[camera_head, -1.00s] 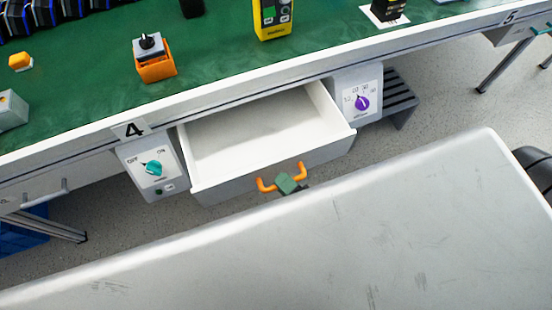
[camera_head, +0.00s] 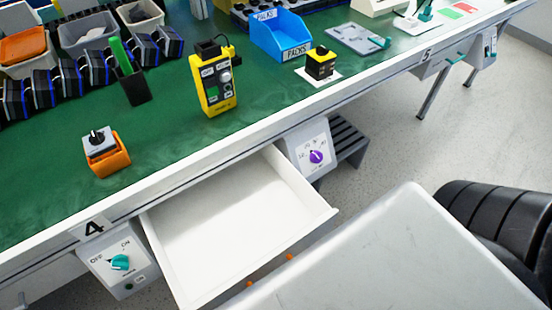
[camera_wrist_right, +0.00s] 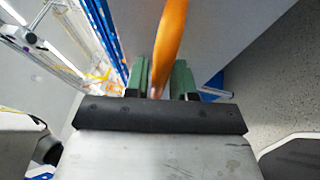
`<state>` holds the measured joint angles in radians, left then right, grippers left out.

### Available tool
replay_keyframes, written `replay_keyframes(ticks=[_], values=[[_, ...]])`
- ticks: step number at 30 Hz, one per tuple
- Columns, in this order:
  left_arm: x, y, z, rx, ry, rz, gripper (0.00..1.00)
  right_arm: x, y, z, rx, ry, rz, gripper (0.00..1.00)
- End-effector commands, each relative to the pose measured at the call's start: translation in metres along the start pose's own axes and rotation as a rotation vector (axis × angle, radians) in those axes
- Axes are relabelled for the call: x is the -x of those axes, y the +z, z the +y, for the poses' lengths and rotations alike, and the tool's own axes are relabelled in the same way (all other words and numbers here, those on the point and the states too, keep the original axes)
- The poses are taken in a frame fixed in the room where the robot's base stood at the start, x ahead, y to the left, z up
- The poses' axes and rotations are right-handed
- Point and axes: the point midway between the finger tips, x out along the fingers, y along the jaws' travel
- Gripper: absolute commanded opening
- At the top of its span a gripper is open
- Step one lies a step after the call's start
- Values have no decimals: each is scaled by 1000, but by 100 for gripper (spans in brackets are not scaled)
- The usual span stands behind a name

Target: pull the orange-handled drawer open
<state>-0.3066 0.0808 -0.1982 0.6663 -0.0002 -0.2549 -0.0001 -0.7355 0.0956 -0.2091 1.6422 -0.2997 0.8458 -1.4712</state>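The white drawer (camera_head: 225,220) stands well out from under the workbench, and its inside looks empty. In the head view only small bits of its orange handle (camera_head: 290,257) show past the drawer front. A grey surface in the foreground hides the rest. In the right wrist view the orange handle (camera_wrist_right: 169,45) runs between the green fingers of my right gripper (camera_wrist_right: 160,80), which look closed on it. My right gripper is hidden in the head view. My left gripper is in neither view.
The drawer sits between a teal-knob switch panel (camera_head: 120,263) and a purple-knob panel (camera_head: 315,157). On the green bench top (camera_head: 160,135) stand an orange-based switch box (camera_head: 107,155), a yellow control box (camera_head: 214,82) and a blue bin (camera_head: 281,38). Bare floor shows right of the bench.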

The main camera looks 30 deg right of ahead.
Motion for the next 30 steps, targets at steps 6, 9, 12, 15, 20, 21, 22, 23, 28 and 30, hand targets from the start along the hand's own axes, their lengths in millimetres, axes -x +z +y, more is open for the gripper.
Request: replay_keyframes(ticks=[6, 9, 12, 15, 20, 21, 22, 23, 28, 30], values=[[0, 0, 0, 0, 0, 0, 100, 0, 0, 0, 0, 1, 0, 25], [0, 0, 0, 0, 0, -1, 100, 3, 0, 0, 0, 1, 0, 25], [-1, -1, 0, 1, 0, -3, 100, 14, 0, -1, 0, -1, 0, 25], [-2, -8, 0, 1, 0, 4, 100, 32, 0, -1, 0, -4, 0, 25], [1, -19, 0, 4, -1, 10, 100, 66, 0, -2, 0, -3, 0, 25], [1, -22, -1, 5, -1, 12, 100, 74, 0, -2, -1, -4, 0, 25], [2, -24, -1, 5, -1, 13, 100, 79, 0, -1, 0, -3, 1, 25], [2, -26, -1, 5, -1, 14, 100, 84, 0, -1, 0, -4, 1, 25], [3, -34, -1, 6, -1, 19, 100, 103, 0, -1, 0, -1, 0, 25], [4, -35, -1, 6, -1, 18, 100, 107, 0, 0, 0, -1, 0, 25]])
